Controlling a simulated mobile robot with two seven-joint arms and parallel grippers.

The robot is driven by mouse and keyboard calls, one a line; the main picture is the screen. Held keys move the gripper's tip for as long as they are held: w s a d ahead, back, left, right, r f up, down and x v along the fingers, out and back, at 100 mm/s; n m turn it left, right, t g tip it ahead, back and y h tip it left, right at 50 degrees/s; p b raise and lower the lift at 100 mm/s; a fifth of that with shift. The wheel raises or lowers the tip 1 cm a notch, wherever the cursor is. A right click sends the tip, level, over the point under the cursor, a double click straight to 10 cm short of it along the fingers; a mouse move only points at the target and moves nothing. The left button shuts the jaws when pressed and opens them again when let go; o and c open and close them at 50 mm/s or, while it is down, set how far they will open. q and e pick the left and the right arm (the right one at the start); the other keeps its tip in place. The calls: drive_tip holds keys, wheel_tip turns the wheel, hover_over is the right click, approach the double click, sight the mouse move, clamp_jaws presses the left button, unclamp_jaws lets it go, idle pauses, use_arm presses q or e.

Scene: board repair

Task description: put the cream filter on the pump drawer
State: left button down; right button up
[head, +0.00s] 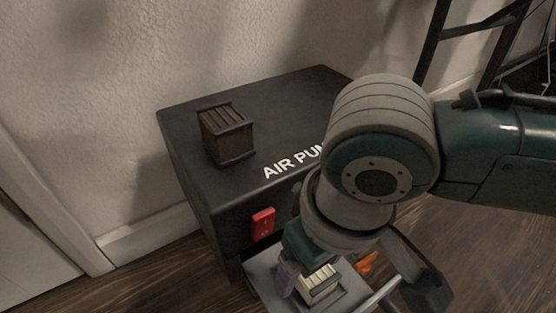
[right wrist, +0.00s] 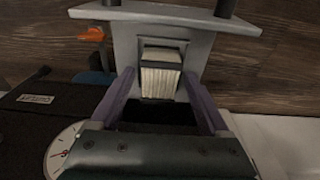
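The cream pleated filter (head: 322,284) sits in a dark frame on the grey pulled-out pump drawer (head: 262,278), low in the head view. In the right wrist view the filter (right wrist: 162,80) stands on the drawer (right wrist: 218,45), beside a dark recess. My right gripper (right wrist: 160,76) is open, its purple fingers apart with the filter between or just beyond their tips. A gap shows at the left finger; contact at the right is unclear. In the head view my right arm partly hides the gripper and drawer. My left gripper is not in view.
The black air pump (head: 260,125) stands by the wall, with a dark brown filter (head: 227,134) on top and a red switch (head: 262,223) on its front. An orange object (head: 367,262) lies beyond the drawer. A gauge (right wrist: 64,146) shows in the right wrist view.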

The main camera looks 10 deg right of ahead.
sight(321, 278)
drive_tip(key=shift+r, duration=0.3)
wheel_tip(321, 278, up, 12)
drive_tip(key=s+p, duration=0.2)
drive_tip(key=p, duration=0.8)
drive_tip(key=s+a+r+t+y, duration=0.1)
drive_tip(key=s+a+r+y, duration=0.2)
drive_tip(key=s, duration=0.1)
drive_tip(key=s+d+h, duration=0.1)
drive_tip(key=s+d, duration=0.1)
drive_tip(key=d, duration=0.2)
drive_tip(key=s+d+m+h, duration=0.1)
drive_tip(key=s+d, duration=0.1)
drive_tip(key=d, duration=0.2)
drive_tip(key=s+d+m+h, duration=0.1)
drive_tip(key=s+d, duration=0.1)
drive_tip(key=d, duration=0.2)
drive_tip(key=shift+s+d+t, duration=0.1)
drive_tip(key=shift+d+t, duration=0.1)
drive_tip(key=shift+t, duration=0.2)
